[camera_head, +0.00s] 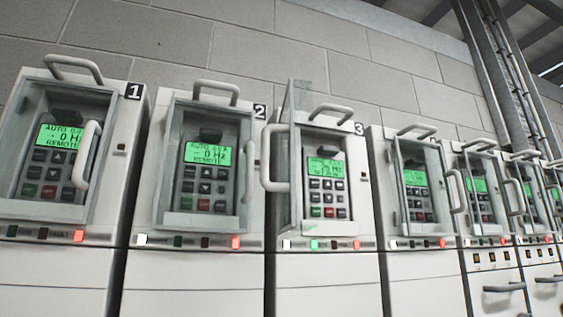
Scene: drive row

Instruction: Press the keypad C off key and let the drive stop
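No letter C shows on any keypad. The drive numbered 3 (359,128) has its clear cover (297,101) swung open to the left, so its keypad (328,188) is uncovered. Its green display (325,168) is lit, with text too small to read surely. Below are grey keys and a bottom row with coloured keys (328,212); I cannot tell which is the off key. Under this keypad a white lamp (287,244) and a green lamp (314,244) are lit, and a red lamp (357,245) shows at the right. Neither of my grippers is in view.
Drive 1 (117,160) and drive 2 (247,120) stand to the left with covers shut, displays reading 0 Hz and red lamps lit. Several more drives (375,165) continue to the right. Handles (275,158) stick out from the covers. A block wall (265,55) is behind.

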